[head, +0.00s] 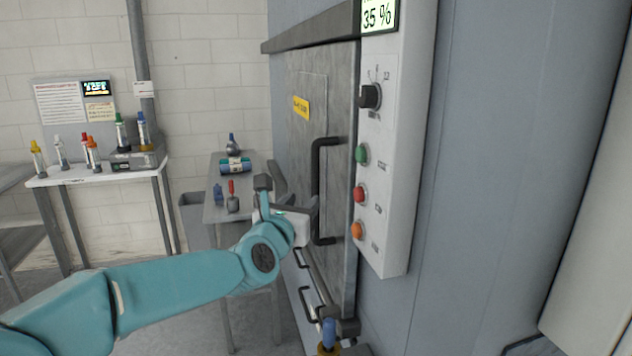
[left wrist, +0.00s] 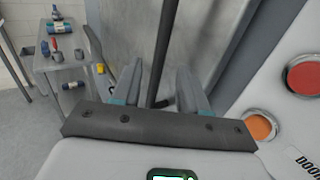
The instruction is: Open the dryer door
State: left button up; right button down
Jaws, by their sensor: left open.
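The dryer door (head: 303,133) is a grey metal panel with a yellow label, and it looks closed. Its handle (head: 315,185) is a dark upright bar bent at both ends. My left gripper (head: 290,200) is at the handle's lower half, coming from the left. In the left wrist view the open fingers of my left gripper (left wrist: 160,85) show with the dark handle bar (left wrist: 166,45) running between them in the picture. Whether either finger touches the bar cannot be told. My right gripper is in neither view.
A control panel (head: 392,230) with a knob and coloured buttons stands just right of the door. In the left wrist view an orange button (left wrist: 258,127) is close to the gripper. A small table (head: 218,212) with tools stands behind the arm. A white bench (head: 95,176) with bottles is farther left.

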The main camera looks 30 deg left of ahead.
aim_at(314, 189)
pick_arm(q)
jog(key=p+x, duration=0.3)
jog(key=x, duration=0.6)
jog(key=shift+d+f, duration=0.1)
jog(key=shift+s+d, duration=0.15)
grip_shut()
